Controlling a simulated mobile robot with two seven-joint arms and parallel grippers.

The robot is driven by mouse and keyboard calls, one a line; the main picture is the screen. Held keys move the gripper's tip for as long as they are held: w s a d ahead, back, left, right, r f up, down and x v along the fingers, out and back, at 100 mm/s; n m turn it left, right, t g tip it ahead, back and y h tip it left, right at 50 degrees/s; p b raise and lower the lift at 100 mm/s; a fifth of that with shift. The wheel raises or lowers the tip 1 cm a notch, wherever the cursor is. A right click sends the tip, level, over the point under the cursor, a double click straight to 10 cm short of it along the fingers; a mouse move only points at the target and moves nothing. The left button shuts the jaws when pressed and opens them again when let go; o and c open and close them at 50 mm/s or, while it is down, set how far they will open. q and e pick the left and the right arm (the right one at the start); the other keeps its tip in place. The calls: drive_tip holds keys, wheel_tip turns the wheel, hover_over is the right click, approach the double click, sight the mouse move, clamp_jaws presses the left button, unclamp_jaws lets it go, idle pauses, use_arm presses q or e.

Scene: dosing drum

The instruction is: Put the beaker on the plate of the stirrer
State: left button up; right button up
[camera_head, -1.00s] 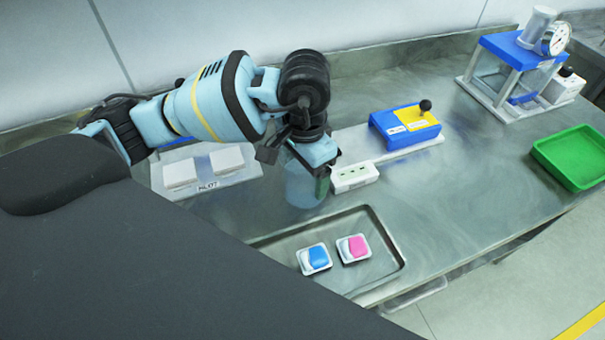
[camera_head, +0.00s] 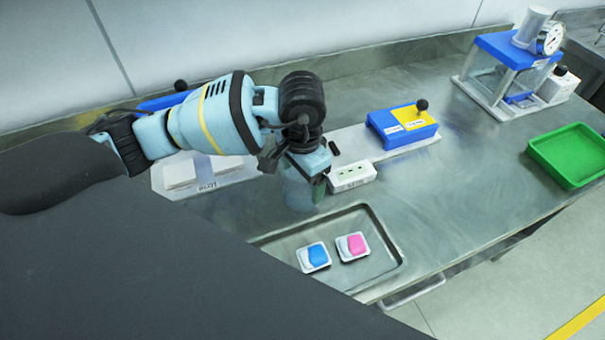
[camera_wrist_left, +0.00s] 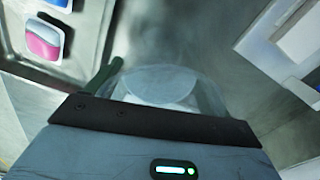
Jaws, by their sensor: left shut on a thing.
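The clear glass beaker (camera_head: 299,194) is held in my left gripper (camera_head: 308,172), which is shut on it. It looks upright, between the white pads and the metal tray; I cannot tell its height above the bench. In the left wrist view the beaker (camera_wrist_left: 165,88) shows its round rim, beside one dark green finger (camera_wrist_left: 101,76). I cannot tell for sure which device is the stirrer. A white base (camera_head: 345,146) with a blue and yellow box (camera_head: 403,124) and black knob stands behind and right of the gripper. My right gripper is not in view.
A metal tray (camera_head: 385,268) holds a blue (camera_head: 314,256) and a pink (camera_head: 353,246) item. A white socket box (camera_head: 352,176) is close right of the beaker. White pads (camera_head: 180,173) lie left. A green tray (camera_head: 570,155) is far right; bench before it is clear.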

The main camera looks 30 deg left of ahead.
use_arm(q)
drive_tip(key=o, duration=1.5)
drive_tip(key=shift+c, duration=0.2)
drive_tip(key=shift+r, duration=0.1)
wheel_tip(320, 180, up, 12)
drive_tip(key=shift+d, duration=0.1)
